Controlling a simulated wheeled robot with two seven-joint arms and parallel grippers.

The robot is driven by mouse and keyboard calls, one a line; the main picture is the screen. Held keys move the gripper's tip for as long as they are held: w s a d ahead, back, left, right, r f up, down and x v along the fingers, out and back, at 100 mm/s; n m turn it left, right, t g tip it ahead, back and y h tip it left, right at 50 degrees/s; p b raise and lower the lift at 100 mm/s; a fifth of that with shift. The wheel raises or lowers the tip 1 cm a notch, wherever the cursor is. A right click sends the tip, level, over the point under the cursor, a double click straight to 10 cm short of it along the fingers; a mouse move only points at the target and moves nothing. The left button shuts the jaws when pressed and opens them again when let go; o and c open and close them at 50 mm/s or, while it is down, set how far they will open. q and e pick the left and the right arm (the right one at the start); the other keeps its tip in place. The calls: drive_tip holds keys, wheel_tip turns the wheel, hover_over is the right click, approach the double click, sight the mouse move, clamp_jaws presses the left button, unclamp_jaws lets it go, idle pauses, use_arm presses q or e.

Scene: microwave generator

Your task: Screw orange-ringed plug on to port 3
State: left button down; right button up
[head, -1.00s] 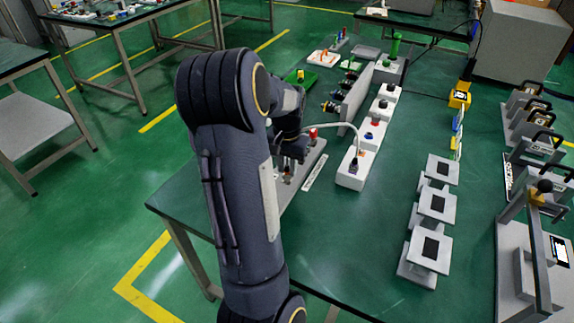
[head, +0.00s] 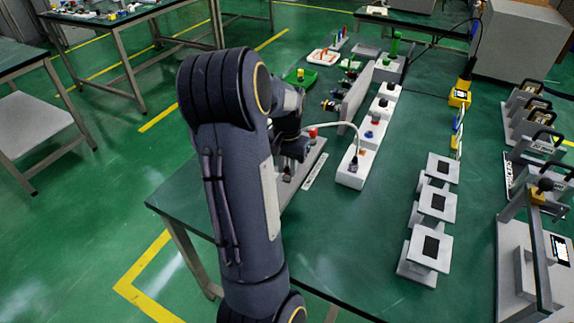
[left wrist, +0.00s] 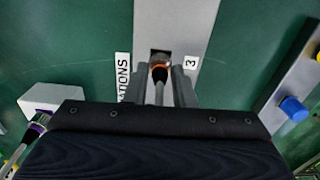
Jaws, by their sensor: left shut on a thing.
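In the left wrist view, the orange-ringed plug (left wrist: 159,72) is between the two fingers of my left gripper (left wrist: 160,88), which is shut on it. Its grey cable runs back between the fingers toward the wrist. The plug's front end is at a dark square opening, port 3 (left wrist: 161,54), in a grey panel, with the label "3" (left wrist: 190,62) to its right. I cannot tell how deeply the plug sits in the port. In the head view my left gripper (head: 289,168) is low over the grey panel (head: 312,158), mostly hidden by my own arm. My right gripper is not in view.
White boxes (head: 350,180) stand in a row right of the panel, one with a cable plugged in. A purple-ringed plug (left wrist: 38,124) shows at lower left in the wrist view, and a blue knob (left wrist: 293,107) at right. Grey stands (head: 425,250) are further right.

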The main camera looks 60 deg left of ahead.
use_arm(q)
drive_tip(key=shift+f, duration=0.2)
drive_tip(key=c, duration=1.1)
unclamp_jaws()
drive_tip(key=shift+c, duration=0.2)
wheel_tip(320, 180, up, 8)
drive_tip(key=shift+f+p, duration=0.1)
drive_tip(key=shift+p, duration=0.2)
